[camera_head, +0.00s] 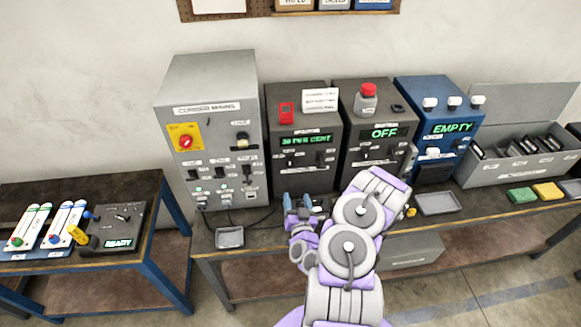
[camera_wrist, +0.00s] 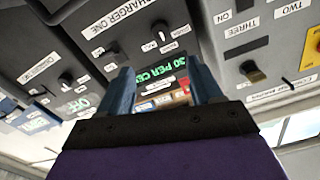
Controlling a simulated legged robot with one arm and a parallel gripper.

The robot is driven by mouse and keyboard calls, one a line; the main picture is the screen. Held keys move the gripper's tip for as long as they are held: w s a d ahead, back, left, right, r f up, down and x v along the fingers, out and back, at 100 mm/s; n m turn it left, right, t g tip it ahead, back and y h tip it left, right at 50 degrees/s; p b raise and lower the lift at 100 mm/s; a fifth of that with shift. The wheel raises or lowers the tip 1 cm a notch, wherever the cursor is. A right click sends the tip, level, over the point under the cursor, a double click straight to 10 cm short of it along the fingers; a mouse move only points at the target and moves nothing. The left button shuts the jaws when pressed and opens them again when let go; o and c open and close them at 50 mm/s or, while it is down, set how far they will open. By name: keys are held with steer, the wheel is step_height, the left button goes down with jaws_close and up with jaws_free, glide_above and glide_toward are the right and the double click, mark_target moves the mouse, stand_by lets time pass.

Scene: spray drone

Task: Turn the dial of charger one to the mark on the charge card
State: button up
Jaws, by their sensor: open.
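Charger one (camera_head: 303,121) is a dark box at the middle of the bench, its green display reading 30 PER CENT. A white card (camera_head: 320,100) with unreadable lines stands on top, perhaps the charge card. My gripper (camera_head: 297,201) is open and empty, with blue fingers (camera_wrist: 158,64), low in front of charger one.
A grey cabinet (camera_head: 210,90) with switches stands left of charger one. A similar charger (camera_head: 375,105) reading OFF stands close on its right, then a blue box (camera_head: 436,90) reading EMPTY. A small tray (camera_head: 230,238) lies at the bench front.

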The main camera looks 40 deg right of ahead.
steer(key=b, duration=0.4)
glide_toward(291, 164)
steer(key=v, duration=0.2)
steer(key=shift+b+x, duration=4)
steer(key=shift+x, duration=1.55)
steer(key=shift+a+f, duration=0.1)
steer(key=shift+c, duration=0.2)
steer(key=c, duration=1)
